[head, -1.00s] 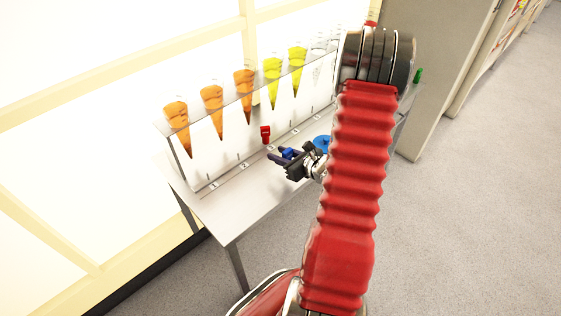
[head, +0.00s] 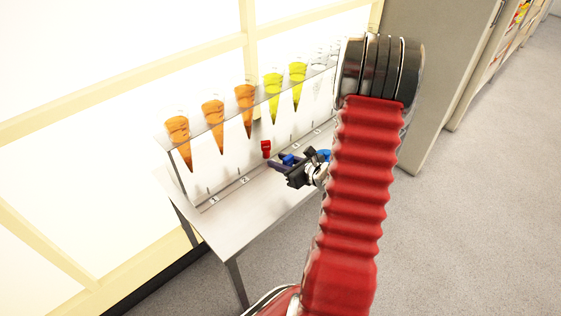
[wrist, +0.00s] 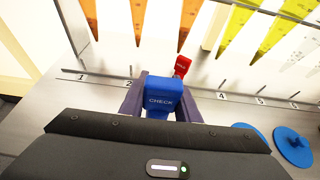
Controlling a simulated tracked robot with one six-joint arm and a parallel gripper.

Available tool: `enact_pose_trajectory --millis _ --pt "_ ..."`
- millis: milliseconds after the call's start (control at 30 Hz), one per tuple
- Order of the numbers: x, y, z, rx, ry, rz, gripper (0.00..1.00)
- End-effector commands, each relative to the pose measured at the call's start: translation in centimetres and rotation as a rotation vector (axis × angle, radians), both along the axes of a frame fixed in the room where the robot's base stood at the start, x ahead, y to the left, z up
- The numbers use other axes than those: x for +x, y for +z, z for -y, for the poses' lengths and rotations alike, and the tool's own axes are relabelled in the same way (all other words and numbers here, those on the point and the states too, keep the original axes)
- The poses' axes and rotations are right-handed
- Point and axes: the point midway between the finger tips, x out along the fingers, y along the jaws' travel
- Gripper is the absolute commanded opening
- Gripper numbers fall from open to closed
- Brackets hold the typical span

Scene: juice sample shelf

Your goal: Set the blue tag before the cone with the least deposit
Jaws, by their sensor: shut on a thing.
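My gripper (head: 283,161) is shut on the blue tag (wrist: 160,97), marked CHECK, and holds it over the table in front of the rack. In the wrist view the tag sits between my two jaws, right of label 2. The blue tag (head: 288,159) is small in the head view. The cones hang point down in the rack: orange ones (head: 213,125) at left, yellow ones (head: 273,95) in the middle, clear ones (head: 318,68) beyond. Their deposits are too small to tell apart. In the wrist view only lower parts show, orange (wrist: 158,14) and yellow (wrist: 238,28).
A red tag (wrist: 182,66) stands just beyond the blue tag, near the rack's foot. Blue discs (wrist: 293,146) lie on the table at right in the wrist view. The table's left front (head: 235,228) is clear.

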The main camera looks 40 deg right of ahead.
Motion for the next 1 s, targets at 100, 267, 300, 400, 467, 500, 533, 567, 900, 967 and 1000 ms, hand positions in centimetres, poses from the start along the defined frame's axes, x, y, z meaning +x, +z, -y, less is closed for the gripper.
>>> enact_pose_trajectory --millis 100,267,300,400,467,500,533,567,900,967,1000 --pt "0.2 0.0 -0.4 0.0 0.006 0.0 0.08" --pt "1.5 -0.1 -2.6 0.002 0.041 0.001 0.08" --pt "1.9 -0.1 -3.5 0.002 0.055 0.002 0.08" --pt "3.2 -0.1 -6.3 0.002 0.101 0.003 0.08" --pt "4.0 -0.2 -8.2 0.003 0.13 0.003 0.08" --pt "4.5 -0.2 -9.6 0.004 0.15 0.003 0.08" --pt "4.9 -0.2 -10.6 0.004 0.166 0.004 0.08" --pt "5.2 -0.3 -11.6 0.004 0.18 0.004 0.08" --pt "7.3 -0.6 -23.1 0.004 0.348 0.003 0.08" --pt "7.4 -0.6 -25.0 0.003 0.376 0.002 0.08" --pt "7.5 -0.7 -26.3 0.003 0.395 0.002 0.08"
